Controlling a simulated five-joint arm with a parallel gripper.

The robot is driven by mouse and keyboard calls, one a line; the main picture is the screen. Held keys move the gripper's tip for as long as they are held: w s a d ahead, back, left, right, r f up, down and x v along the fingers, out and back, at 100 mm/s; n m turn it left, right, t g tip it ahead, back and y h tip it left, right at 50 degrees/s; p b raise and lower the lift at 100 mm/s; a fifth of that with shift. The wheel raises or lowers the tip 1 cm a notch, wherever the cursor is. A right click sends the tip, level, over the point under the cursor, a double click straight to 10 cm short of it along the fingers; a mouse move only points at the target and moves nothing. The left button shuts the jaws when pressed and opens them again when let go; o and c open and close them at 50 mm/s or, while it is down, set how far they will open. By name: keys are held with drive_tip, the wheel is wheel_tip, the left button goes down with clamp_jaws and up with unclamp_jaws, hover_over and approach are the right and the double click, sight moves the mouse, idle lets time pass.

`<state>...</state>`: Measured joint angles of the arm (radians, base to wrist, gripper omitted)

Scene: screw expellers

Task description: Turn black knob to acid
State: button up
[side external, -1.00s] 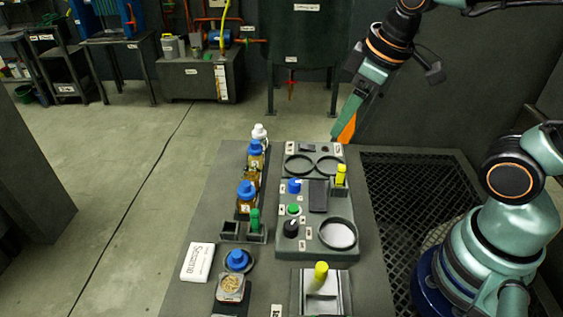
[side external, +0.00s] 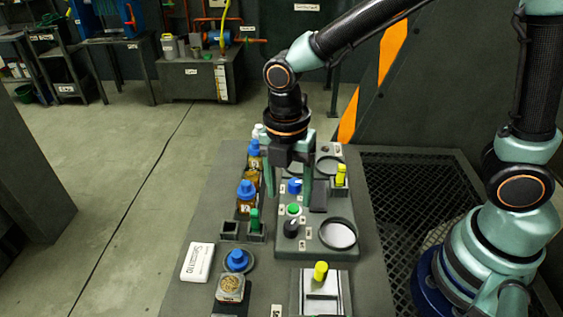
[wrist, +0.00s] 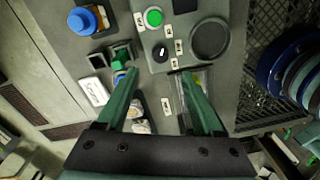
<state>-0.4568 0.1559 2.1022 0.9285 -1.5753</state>
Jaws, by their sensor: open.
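The black knob (side external: 291,229) sits on the front part of a grey panel, just below a green button (side external: 293,209) in the side view. In the wrist view the black knob (wrist: 159,53) carries a white mark and lies just beyond my fingertips, roughly midway between them. My gripper (side external: 288,192) points down over the panel near a blue knob (side external: 294,187). Its two fingers are spread, with nothing between them, and it is apart from the black knob. The wrist view also shows my gripper (wrist: 159,76) open. The small labels by the knob are too small to read.
A round dish (side external: 338,234) is right of the knob. Bottles with blue caps (side external: 246,190) stand to the left, near a green-topped item (side external: 255,220) in a holder. A yellow-topped item (side external: 341,172) stands at the panel's right. A white box (side external: 197,262) lies at the left.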

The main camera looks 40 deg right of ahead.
sight(291, 225)
drive_tip(key=f, duration=0.8)
drive_tip(key=shift+s+d+f, duration=0.1)
drive_tip(key=shift+s+f, duration=0.1)
drive_tip(key=shift+f, duration=0.2)
drive_tip(key=shift+c, duration=0.2)
clamp_jaws()
